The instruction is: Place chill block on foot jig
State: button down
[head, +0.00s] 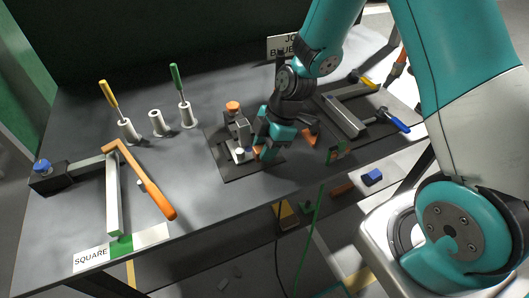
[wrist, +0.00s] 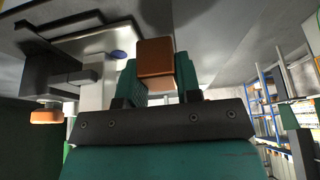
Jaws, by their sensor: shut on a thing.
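My gripper (head: 268,140) is shut on the copper-coloured chill block (wrist: 155,57), which sits between its teal fingers in the wrist view. In the head view only a small copper edge of the block (head: 257,152) shows below the fingers. The foot jig (head: 241,130) is a grey upright fixture with an orange knob, standing on a dark plate (head: 240,172). My gripper is just to the right of the jig, close to it. In the wrist view the jig (wrist: 70,75) shows at the left. Whether the block touches the jig is hidden.
Several pale spools (head: 157,122) stand left of the jig, two holding screwdriver-like tools. A grey clamp with blue handle (head: 345,118) lies at the right.

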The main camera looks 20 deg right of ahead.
notch_tip(320, 180, down, 2)
jog(key=shift+f, duration=0.1)
jog(key=shift+s+f, duration=0.1)
jog(key=shift+f, duration=0.05)
